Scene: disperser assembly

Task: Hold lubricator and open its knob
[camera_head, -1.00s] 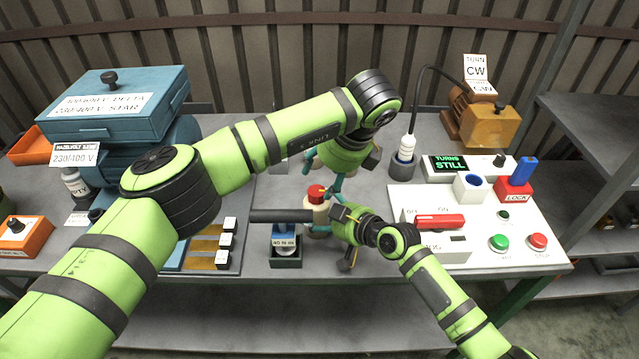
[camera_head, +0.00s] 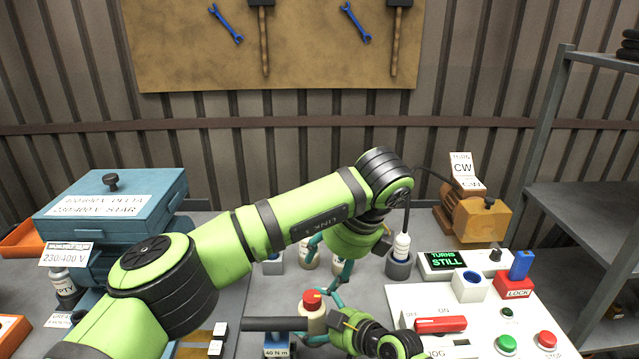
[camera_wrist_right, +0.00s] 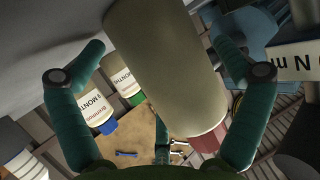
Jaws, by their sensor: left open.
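The lubricator (camera_head: 311,321) is a cream cylinder with a red knob (camera_head: 312,297) on top, upright over the bench in the head view. In the right wrist view the lubricator (camera_wrist_right: 165,70) fills the middle, its red knob (camera_wrist_right: 208,143) low in the picture. My right gripper (camera_wrist_right: 158,35) has one teal finger on each side of the lubricator; the fingers look spread, with a narrow gap on the right side. Contact on the left side cannot be told. My left gripper (camera_head: 322,270) is open, above and behind the red knob, apart from it.
A black bar (camera_head: 270,324) lies level just left of the lubricator, near a 40 N m label (camera_head: 277,352). White bottles (camera_head: 309,258) stand behind. A white control panel (camera_head: 400,295) is at right and a blue motor (camera_head: 110,205) at left.

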